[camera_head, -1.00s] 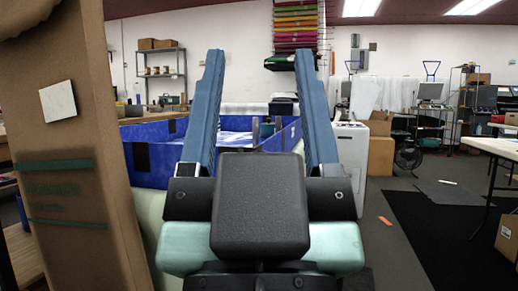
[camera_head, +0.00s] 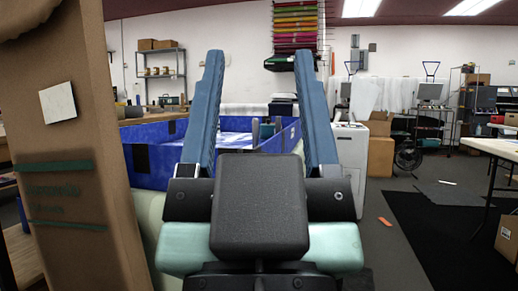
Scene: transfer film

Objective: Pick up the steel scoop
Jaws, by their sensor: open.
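My gripper (camera_head: 259,56) is open, its two long blue fingers pointing ahead and spread well apart. Nothing is between the fingers. I cannot make out a steel scoop in this view. A blue-walled bin (camera_head: 150,160) stands ahead, partly hidden behind my fingers. Small objects (camera_head: 266,131) show at its far right part, between the fingers, but they are too small to identify. Most of the bin's inside is hidden.
A tall brown cardboard box (camera_head: 75,150) stands close on the left. A white cabinet (camera_head: 349,165) is just right of my right finger. A white table (camera_head: 495,147) stands at the right. The grey floor between them looks mostly open, with a dark mat (camera_head: 440,230).

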